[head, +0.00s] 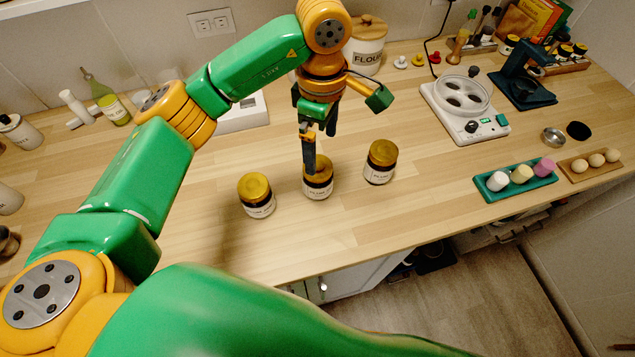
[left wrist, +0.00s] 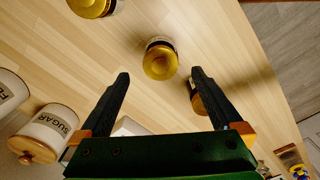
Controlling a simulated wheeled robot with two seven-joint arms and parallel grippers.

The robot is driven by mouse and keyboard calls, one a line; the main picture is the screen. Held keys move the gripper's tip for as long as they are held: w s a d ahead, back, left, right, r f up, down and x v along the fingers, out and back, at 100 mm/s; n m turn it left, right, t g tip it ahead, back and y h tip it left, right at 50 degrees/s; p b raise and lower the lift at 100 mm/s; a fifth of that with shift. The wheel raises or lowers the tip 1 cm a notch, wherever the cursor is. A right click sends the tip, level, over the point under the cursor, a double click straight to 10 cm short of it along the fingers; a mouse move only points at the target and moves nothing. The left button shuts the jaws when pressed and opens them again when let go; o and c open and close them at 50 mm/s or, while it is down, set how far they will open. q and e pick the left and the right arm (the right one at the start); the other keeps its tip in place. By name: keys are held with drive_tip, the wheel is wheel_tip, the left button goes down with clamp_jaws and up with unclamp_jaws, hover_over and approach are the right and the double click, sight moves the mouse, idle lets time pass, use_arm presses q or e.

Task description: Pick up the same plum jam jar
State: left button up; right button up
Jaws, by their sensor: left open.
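Three dark jars with gold lids and white labels stand in a slanting row on the wooden counter: left jar (head: 257,196), middle jar (head: 318,183), right jar (head: 380,163). The labels are too small to read surely. My left gripper (head: 319,152) is open and empty, pointing down over the middle jar, and one finger hides part of its lid. In the left wrist view, the middle jar's lid (left wrist: 160,62) shows between the open fingertips (left wrist: 160,73), just beyond them. The right jar (left wrist: 90,6) is cut by the top edge; a finger partly hides the left jar (left wrist: 197,103). My right gripper is not in view.
A flour canister (head: 366,45) stands at the back; a sugar canister (left wrist: 45,133) shows in the wrist view. A white appliance (head: 465,108) and a teal tray (head: 518,183) of pastel items are at the right. Counter between the jars and the front edge is clear.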

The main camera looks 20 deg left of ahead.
sight(321, 163)
use_arm(q)
drive_tip(key=f+b, duration=0.2)
drive_tip(key=f, duration=0.1)
drive_tip(key=f+b, duration=0.1)
drive_tip(key=f, duration=0.1)
drive_tip(key=shift+w+a+f+b, duration=0.1)
drive_tip(key=shift+w+f+b, duration=0.05)
drive_tip(key=shift+w+b, duration=0.15)
drive_tip(key=shift+w+f, duration=0.1)
drive_tip(key=shift+f, duration=0.05)
drive_tip(key=shift+f+p, duration=0.3)
drive_tip(key=f+p, duration=0.2)
drive_tip(key=f, duration=0.1)
drive_tip(key=f+p, duration=0.1)
drive_tip(key=f, duration=0.1)
drive_tip(key=shift+s+a+f, duration=0.2)
drive_tip(key=shift+s+a, duration=0.1)
drive_tip(key=shift+s, duration=0.1)
drive_tip(key=shift+w+f, duration=0.1)
drive_tip(key=shift+f, duration=0.2)
clamp_jaws()
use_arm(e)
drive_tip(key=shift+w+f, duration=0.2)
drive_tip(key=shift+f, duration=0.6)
